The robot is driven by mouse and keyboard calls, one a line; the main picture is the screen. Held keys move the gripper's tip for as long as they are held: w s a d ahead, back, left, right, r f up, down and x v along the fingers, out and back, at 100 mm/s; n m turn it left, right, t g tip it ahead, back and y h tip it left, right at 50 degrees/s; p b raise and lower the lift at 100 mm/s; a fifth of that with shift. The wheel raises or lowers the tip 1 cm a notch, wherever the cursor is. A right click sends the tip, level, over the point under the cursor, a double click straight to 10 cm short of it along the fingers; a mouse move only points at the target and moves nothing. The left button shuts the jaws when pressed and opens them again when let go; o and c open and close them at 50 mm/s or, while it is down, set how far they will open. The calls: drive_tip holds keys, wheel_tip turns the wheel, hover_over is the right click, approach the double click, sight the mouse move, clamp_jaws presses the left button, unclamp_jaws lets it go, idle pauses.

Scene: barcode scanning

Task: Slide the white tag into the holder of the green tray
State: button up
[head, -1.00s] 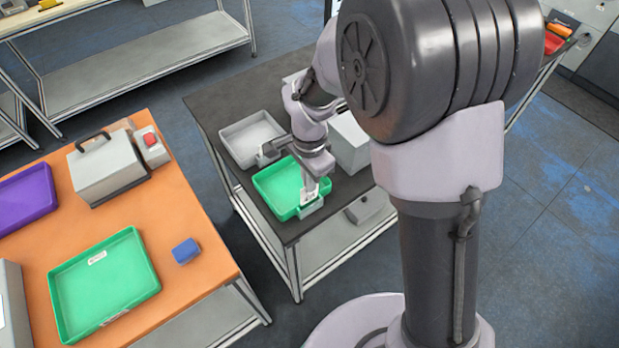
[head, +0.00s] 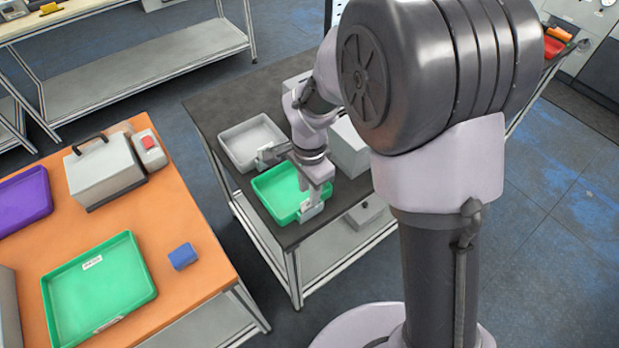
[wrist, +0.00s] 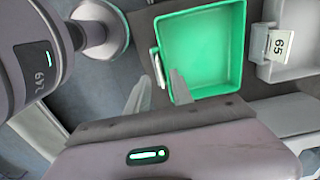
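The green tray (head: 262,186) sits on the dark table. Its small pale holder (head: 312,211) is on the near wall; in the wrist view the holder (wrist: 154,54) is on the tray's left wall. A thin white piece, apparently the white tag (wrist: 160,72), stands at the holder, seen nearly edge-on; how deep it sits I cannot tell. My gripper (head: 313,199) is at the holder end of the tray. In the wrist view my gripper (wrist: 156,88) has its two fingers apart, with a clear gap between the tips and the white piece just beyond them.
A grey tray (head: 232,131) with a tag marked 65 (wrist: 278,45) in its holder stands beside the green tray. A pale box (head: 346,150) stands at the right. The orange table (head: 205,220) holds another green tray (head: 120,285), a blue block (head: 183,256) and a grey case (head: 105,172).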

wheel_tip(320, 180, up, 17)
drive_tip(key=p, duration=0.4)
drive_tip(key=shift+p, duration=0.4)
drive_tip(key=s+d+f+n+t+y+b, duration=0.1)
drive_tip(key=s+d+n+t+b, duration=0.2)
drive_tip(key=s, duration=0.5)
drive_tip(key=s+d+f+n+t+y+b, duration=0.1)
drive_tip(key=s+d+n+t+b, duration=0.1)
drive_tip(key=s+d+b, duration=0.3)
drive_tip(key=s+n+b, duration=0.1)
drive_tip(key=s+b, duration=0.2)
drive_tip(key=s, duration=0.1)
drive_tip(key=shift+d+n+t, duration=0.3)
drive_tip(key=shift+n+t, duration=0.1)
drive_tip(key=shift+s, duration=0.1)
